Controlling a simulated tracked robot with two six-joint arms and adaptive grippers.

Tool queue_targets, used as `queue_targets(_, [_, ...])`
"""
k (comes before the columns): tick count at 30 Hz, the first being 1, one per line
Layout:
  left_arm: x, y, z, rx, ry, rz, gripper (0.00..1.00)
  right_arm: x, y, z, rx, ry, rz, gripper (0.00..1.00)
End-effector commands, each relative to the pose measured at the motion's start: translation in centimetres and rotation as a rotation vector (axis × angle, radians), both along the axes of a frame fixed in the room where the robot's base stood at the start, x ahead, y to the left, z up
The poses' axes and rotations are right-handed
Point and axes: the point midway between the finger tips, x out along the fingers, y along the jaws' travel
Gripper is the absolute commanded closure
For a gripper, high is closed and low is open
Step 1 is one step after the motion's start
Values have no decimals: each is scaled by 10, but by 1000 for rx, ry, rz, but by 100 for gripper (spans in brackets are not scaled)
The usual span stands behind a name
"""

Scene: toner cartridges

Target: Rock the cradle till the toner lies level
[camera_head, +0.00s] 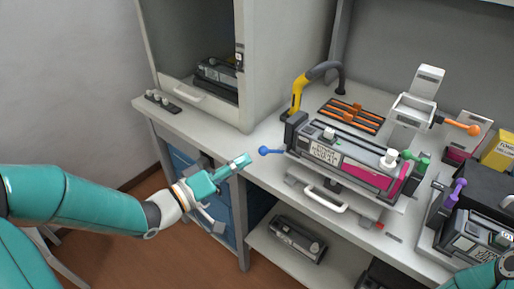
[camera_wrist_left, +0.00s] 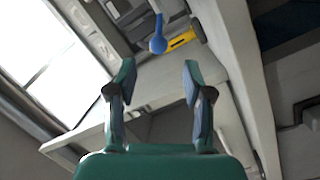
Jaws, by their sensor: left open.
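The cradle (camera_head: 318,191) stands on the bench, with a dark toner cartridge (camera_head: 325,153) bearing a magenta patch and label lying in it. A blue ball-ended handle (camera_head: 265,150) sticks out at its left end; the blue handle also shows in the left wrist view (camera_wrist_left: 158,45), beyond the fingertips. My left gripper (camera_head: 230,193) is open and empty, in front of the bench edge, left of and below the blue handle, apart from it. The toner inside the cartridge cannot be seen. Only part of my right arm shows at the lower right corner; its gripper is out of frame.
A yellow and black curved nozzle (camera_head: 298,95) stands behind the cradle. An orange-slotted rack (camera_head: 355,115) and a white clamp with an orange knob (camera_head: 472,130) are behind it. A grey cabinet (camera_head: 250,60) stands at left. A purple-handled device (camera_head: 458,190) is at right. The bench's left front is clear.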

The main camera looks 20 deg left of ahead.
Motion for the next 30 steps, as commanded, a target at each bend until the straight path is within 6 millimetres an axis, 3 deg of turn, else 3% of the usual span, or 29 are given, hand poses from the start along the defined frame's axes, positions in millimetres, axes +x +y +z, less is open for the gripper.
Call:
queue_targets(6, [40, -25, 0, -1, 1, -4, 49, 0, 0, 4, 0, 0, 0, 100])
queue_targets(12, [63, -38, 0, -1, 1, -1, 49, 0, 0, 6, 0, 0, 0, 100])
queue_targets(25, [72, -42, 0, 0, 0, 1, 49, 0, 0, 6, 0, 0, 0, 100])
queue_targets(30, [71, -42, 0, 0, 0, 2, 75, 0, 0, 6, 0, 0, 0, 100])
